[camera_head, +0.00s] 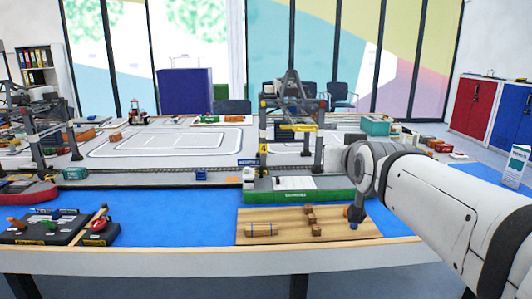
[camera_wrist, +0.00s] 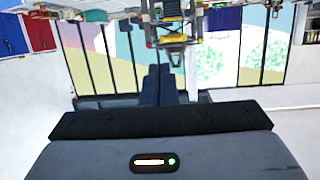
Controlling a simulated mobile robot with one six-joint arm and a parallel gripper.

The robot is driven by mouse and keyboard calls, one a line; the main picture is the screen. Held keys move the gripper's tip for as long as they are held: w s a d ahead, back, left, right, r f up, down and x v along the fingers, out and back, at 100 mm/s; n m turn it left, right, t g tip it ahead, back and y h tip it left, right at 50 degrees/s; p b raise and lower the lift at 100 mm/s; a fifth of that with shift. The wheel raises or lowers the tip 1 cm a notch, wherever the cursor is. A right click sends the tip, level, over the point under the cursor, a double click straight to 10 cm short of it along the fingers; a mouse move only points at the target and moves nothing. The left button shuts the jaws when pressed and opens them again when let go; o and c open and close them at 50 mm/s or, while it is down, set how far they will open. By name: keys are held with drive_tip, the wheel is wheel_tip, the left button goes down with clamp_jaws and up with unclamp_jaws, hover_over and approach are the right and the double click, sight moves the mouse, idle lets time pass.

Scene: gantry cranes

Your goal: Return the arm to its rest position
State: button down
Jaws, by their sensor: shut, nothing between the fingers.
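My white and grey arm comes in from the right in the head view. My gripper (camera_head: 356,218) hangs at its end, dark and small, over the right part of the wooden board. In the wrist view the scene appears upside down, and the two dark fingers (camera_wrist: 157,72) stand side by side, shut with nothing between them. The fingertips look apart from any object, though their exact height over the board is hard to tell.
The wooden board (camera_head: 275,217) holds several brown blocks. A green-hulled ship (camera_head: 300,195) lies behind it under a gantry crane (camera_head: 290,108). A black tray (camera_head: 45,228) with small tools stands at the left. The blue surface (camera_head: 170,215) between tray and board is clear.

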drive_tip(key=s+f+g+p, duration=0.4)
drive_tip(key=s+g+p, duration=0.2)
drive_tip(key=s+p, duration=0.2)
drive_tip(key=s+f+g+p, duration=0.3)
drive_tip(key=s+g+p, duration=0.3)
drive_tip(key=s, duration=0.7)
drive_tip(key=p, duration=0.2)
drive_tip(key=shift+s+a+f+p, duration=0.15)
drive_tip(key=shift+a+f+p, duration=0.2)
drive_tip(key=shift+f+p, duration=0.05)
